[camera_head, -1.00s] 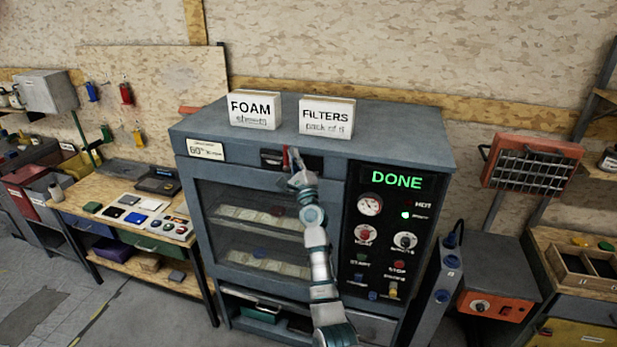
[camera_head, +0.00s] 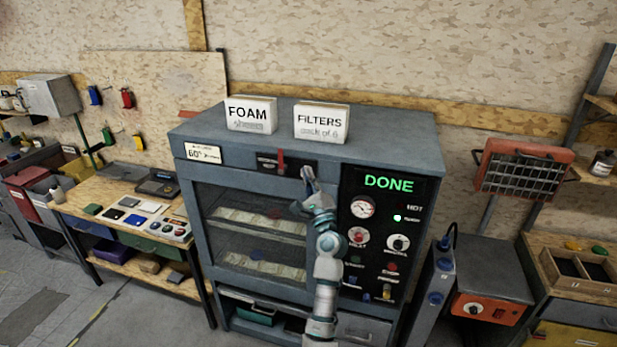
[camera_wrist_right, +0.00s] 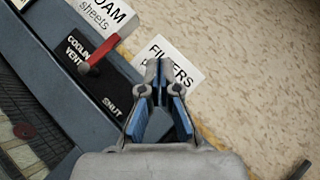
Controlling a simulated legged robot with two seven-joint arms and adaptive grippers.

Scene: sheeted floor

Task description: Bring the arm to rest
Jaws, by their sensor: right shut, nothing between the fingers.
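My right arm rises from the bottom in the head view. Its gripper (camera_head: 307,174) is in front of the oven's upper front, just right of the red lever (camera_head: 281,160). In the right wrist view the gripper (camera_wrist_right: 158,66) is shut and empty, its fingertips overlapping the FILTERS box in the picture. The red lever (camera_wrist_right: 101,53) stands apart from the fingers, on a black plate marked COOLING VENT and SHUT. The grey oven (camera_head: 375,150) has its glass door closed, with trays inside, and its display reads DONE. My left gripper does not show.
A FOAM box (camera_head: 250,114) and a FILTERS box (camera_head: 321,122) stand on the oven top. A workbench (camera_head: 95,195) with small items is at the left. A grey unit (camera_head: 436,285) and an orange-fronted box (camera_head: 490,308) stand at the right. Floor shows at lower left.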

